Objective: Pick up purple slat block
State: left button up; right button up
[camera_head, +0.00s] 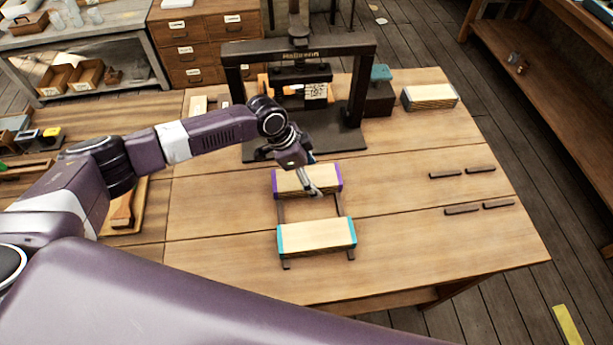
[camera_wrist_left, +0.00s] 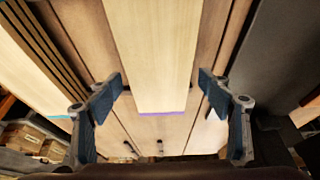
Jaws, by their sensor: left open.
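The purple slat block (camera_head: 293,181) is a pale wooden block with purple ends, lying across the far part of two dark rails on the table. My left gripper (camera_head: 312,182) reaches down over it from the press side. In the left wrist view the purple slat block (camera_wrist_left: 158,60) lies between the two spread fingers of the left gripper (camera_wrist_left: 160,93), its purple end edge toward the bottom. Gaps show on both sides, so the fingers look apart from it. My right gripper is not in view.
A cyan-ended slat block (camera_head: 316,236) lies on the near part of the rails. The black handwheel press (camera_head: 361,85) stands close behind the purple block. A grey-ended block (camera_head: 429,97) lies at the back right. Several short dark bars (camera_head: 462,210) lie right; bare table surrounds them.

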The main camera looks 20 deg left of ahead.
pick_arm(q)
jog(key=shift+d+f, duration=0.15)
jog(key=shift+f, duration=0.2)
jog(key=shift+r, duration=0.1)
jog(key=c, duration=1.5)
jog(key=shift+w, duration=0.1)
